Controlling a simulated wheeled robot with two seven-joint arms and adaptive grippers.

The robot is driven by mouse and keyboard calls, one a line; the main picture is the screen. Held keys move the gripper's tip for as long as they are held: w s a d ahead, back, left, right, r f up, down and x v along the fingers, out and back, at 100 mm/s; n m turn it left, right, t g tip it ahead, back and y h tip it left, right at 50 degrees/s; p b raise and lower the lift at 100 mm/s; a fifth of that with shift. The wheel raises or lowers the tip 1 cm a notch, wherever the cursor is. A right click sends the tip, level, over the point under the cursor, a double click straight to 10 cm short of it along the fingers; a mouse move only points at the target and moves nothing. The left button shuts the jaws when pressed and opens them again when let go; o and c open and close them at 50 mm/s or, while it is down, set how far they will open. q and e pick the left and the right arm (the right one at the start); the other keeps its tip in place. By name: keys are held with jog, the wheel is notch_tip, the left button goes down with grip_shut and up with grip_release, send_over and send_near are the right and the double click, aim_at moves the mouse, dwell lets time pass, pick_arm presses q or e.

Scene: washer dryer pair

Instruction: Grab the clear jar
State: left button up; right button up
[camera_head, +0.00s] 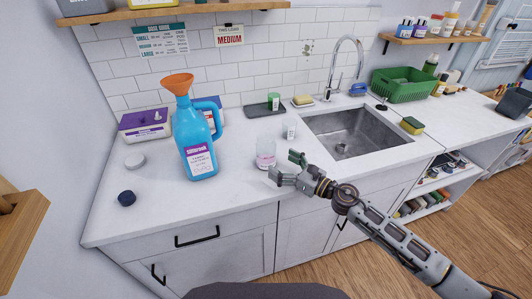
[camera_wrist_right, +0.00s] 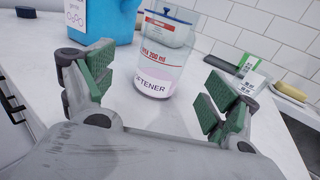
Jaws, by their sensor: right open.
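The clear jar (camera_head: 266,152) stands upright on the white counter, just beyond my right gripper (camera_head: 286,169). In the right wrist view the jar (camera_wrist_right: 160,60) has a label ending in "TENER", red markings and a pinkish lower part. My right gripper (camera_wrist_right: 155,92) is open, its green-padded fingers spread to the left and right of the near side of the jar. The jar is a little ahead of the fingertips and does not appear to be held. My left gripper is not in view.
A blue jug (camera_head: 195,135) with an orange funnel (camera_head: 177,84) stands left of the jar. A small white container (camera_head: 290,129) is close behind it to the right. The sink (camera_head: 350,130) lies further right. A dark cap (camera_head: 127,198) and white lid (camera_head: 134,161) lie at left.

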jog(key=shift+x, duration=0.85)
jog(key=shift+w+a, duration=0.25)
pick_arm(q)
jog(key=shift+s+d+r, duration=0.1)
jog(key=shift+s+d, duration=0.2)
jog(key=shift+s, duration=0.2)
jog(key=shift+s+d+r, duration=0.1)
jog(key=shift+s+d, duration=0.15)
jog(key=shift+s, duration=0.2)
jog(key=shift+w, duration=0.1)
pick_arm(e)
jog(key=shift+a, duration=0.1)
